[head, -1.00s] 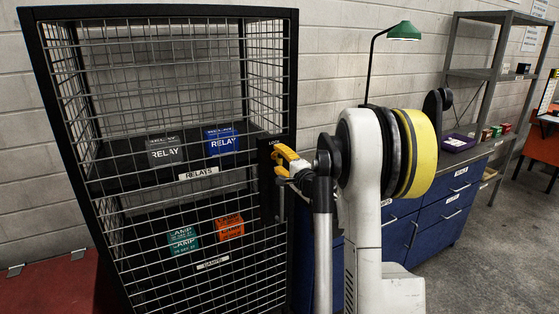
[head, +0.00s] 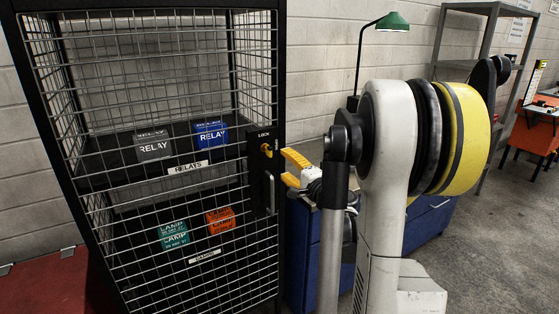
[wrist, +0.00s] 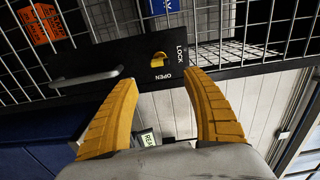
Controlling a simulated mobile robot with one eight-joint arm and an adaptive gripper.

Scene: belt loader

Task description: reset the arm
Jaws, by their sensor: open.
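My gripper (head: 288,170) has yellow fingers, which are open and empty. It is in front of the black lock plate of the wire cage, a little to the right of the yellow latch knob (head: 266,150) and apart from it. In the wrist view my gripper (wrist: 165,105) shows its two fingers spread below the lock plate (wrist: 115,68). The yellow knob (wrist: 159,59) sits between the words LOCK and OPEN there. The cage's bar handle (head: 271,193) is below the knob. My arm hides part of the bench behind it.
The cage (head: 283,75) holds a grey relay box (head: 153,148), a blue relay box (head: 210,134), a teal lamp box (head: 174,238) and an orange lamp box (head: 220,220). A green lamp (head: 393,21) and grey shelving (head: 440,40) stand behind my arm.

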